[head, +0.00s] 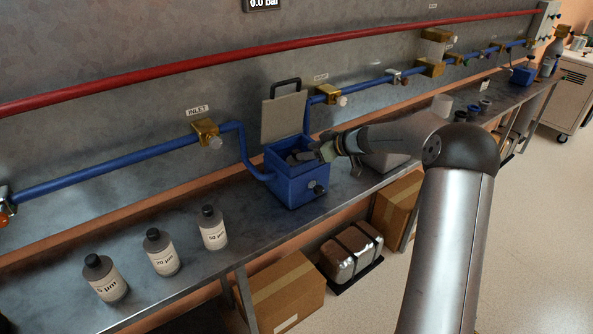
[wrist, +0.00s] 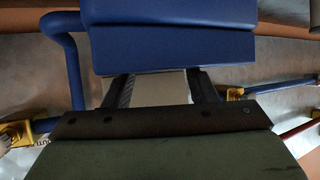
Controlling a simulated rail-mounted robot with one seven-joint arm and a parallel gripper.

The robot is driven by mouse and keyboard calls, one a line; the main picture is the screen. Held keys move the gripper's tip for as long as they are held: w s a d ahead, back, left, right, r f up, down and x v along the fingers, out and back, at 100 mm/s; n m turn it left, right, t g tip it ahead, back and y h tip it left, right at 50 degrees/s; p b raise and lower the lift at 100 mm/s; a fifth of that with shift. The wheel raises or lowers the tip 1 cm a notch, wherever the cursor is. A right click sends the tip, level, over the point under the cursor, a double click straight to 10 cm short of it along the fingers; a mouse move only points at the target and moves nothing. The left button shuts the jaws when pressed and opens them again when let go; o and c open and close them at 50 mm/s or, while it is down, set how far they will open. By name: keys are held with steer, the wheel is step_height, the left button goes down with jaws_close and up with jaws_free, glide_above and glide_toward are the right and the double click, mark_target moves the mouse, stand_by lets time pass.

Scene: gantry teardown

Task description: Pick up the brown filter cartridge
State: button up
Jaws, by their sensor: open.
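A blue filter housing (head: 291,188) stands on the bench with its grey lid (head: 283,118) raised against the wall side. My gripper (head: 304,157) reaches in from the right at the housing's open top. In the wrist view, my gripper (wrist: 160,80) has its two dark fingers spread apart, with a pale surface showing between them. The blue housing (wrist: 170,45) fills the top of that view, close beyond the fingertips. I cannot make out the brown filter cartridge in either view. The inside of the housing is dark and partly hidden by my gripper.
Several labelled bottles, including one marked 5 µm (head: 105,280), stand on the bench (head: 190,285) to the left. A blue pipe (head: 95,167) with brass valves (head: 205,132) runs along the wall to the housing. Cardboard boxes (head: 286,290) sit below.

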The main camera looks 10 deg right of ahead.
mark_target(298, 151)
steer(key=x, duration=0.3)
steer(key=shift+a+p, duration=0.15)
steer(key=shift+p, duration=0.2)
jaws_close()
steer(key=shift+r, duration=0.2)
